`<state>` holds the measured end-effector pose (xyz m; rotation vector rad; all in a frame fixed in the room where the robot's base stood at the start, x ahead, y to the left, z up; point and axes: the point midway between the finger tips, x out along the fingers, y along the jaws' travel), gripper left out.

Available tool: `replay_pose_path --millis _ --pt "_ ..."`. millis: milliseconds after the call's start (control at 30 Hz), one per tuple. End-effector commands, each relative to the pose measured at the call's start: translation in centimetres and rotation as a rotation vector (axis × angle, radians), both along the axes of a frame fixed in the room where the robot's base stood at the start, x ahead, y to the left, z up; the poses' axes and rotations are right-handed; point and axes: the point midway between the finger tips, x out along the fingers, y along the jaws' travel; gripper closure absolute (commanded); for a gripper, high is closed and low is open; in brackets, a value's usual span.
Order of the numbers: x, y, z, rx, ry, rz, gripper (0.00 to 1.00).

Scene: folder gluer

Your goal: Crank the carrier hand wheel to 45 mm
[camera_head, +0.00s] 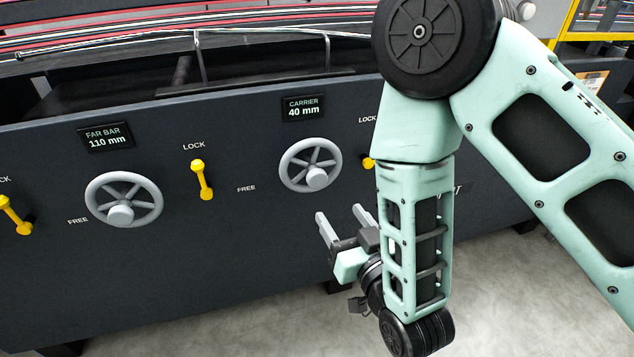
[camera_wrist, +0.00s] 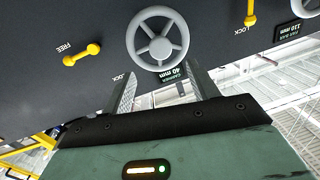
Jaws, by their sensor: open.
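The carrier hand wheel (camera_head: 292,172) is a grey spoked wheel with a hub knob on the dark machine panel. It also shows in the wrist view (camera_wrist: 158,48), top centre, just beyond the fingers. The carrier display (camera_head: 303,108) above it reads 40 mm. My gripper (camera_head: 339,214) is open and empty, below and slightly right of the wheel in the head view and apart from it. Both fingers point toward the panel, and the gap between them (camera_wrist: 163,92) is clear in the wrist view.
A yellow lever (camera_head: 203,181) stands left of the carrier wheel, leaning up toward LOCK. Another yellow lever (camera_wrist: 82,54) near FREE is mostly hidden by my arm in the head view. The far bar wheel (camera_head: 96,200) is farther left; its display (camera_head: 105,137) reads 110 mm.

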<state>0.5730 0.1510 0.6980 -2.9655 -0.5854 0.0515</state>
Motion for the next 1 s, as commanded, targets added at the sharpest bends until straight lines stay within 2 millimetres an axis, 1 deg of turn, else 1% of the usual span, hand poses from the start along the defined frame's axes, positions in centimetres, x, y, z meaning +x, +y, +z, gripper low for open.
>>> replay_pose_path --millis 100,167,300,767,800,833,1000 --pt "1.0 0.1 0.3 0.007 -0.012 -0.005 0.41" --pt "1.2 0.4 -0.2 0.007 -0.015 -0.001 0.41" --pt "1.9 0.7 -0.3 0.007 -0.014 -0.003 0.41" --pt "3.4 1.3 -0.2 0.006 -0.014 0.0 0.41" --pt "3.8 1.4 0.0 0.006 -0.014 -0.001 0.41" --pt "4.6 1.7 0.2 0.006 -0.013 -0.004 0.41" --pt "7.7 3.1 0.3 0.006 -0.011 -0.003 0.41"
